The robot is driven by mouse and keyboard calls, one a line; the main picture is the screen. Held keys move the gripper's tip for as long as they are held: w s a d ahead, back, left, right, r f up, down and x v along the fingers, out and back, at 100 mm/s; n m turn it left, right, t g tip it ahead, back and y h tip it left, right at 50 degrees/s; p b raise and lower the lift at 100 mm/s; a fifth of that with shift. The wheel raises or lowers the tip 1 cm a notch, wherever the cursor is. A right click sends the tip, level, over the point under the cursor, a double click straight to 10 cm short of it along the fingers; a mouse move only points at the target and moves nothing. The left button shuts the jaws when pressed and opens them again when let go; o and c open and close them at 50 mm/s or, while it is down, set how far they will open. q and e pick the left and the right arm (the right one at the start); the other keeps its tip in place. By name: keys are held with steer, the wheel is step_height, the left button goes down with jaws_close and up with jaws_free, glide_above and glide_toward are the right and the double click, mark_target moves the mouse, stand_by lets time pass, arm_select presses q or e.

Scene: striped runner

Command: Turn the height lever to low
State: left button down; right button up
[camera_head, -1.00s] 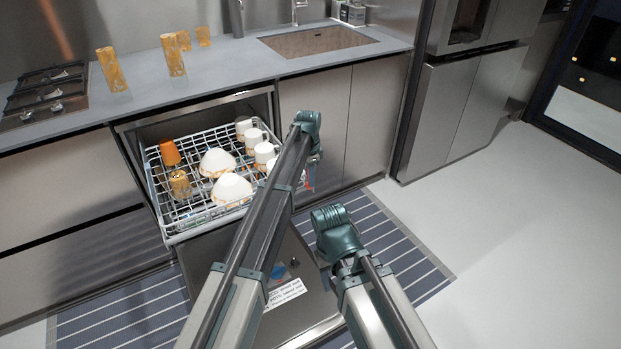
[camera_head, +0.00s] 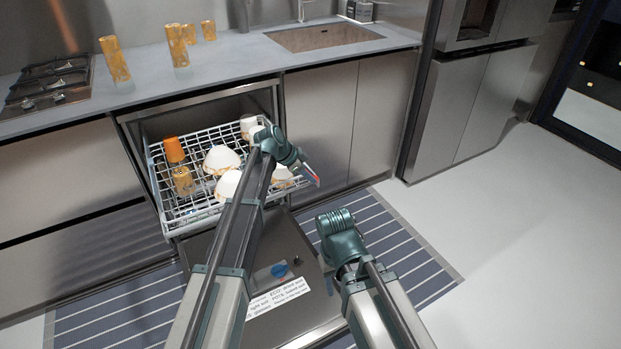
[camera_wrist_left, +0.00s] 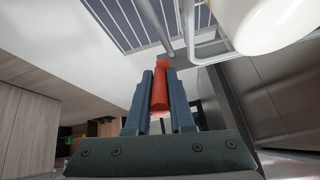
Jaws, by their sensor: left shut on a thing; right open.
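The red height lever (camera_head: 313,174) shows at the right front side of the pulled-out dishwasher rack (camera_head: 172,222). My left gripper (camera_head: 303,166) reaches over the rack and is shut on the lever. In the left wrist view the red lever (camera_wrist_left: 160,88) sits between the two dark fingers (camera_wrist_left: 162,102). The lever's far end meets a grey rod. The arm hides part of the rack. My right gripper (camera_head: 335,222) is open and empty, lower, over the striped runner; its fingertips are hard to see.
The rack holds an orange cup (camera_head: 174,149), an amber glass (camera_head: 183,181), white bowls (camera_head: 221,158) and white mugs (camera_head: 248,126). The open dishwasher door (camera_head: 240,252) lies below, with a blue cap (camera_head: 279,270). Amber glasses (camera_head: 114,58) stand on the counter. Floor at right is clear.

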stand_by(0.3)
arm_select(q)
steer(key=c, duration=0.8)
jaws_free()
steer(key=shift+a+p+v, duration=0.2)
steer(key=shift+p+v, duration=5.4)
steer(key=shift+v, duration=1.3)
steer(key=shift+s+f, duration=0.1)
steer(key=shift+f, duration=0.1)
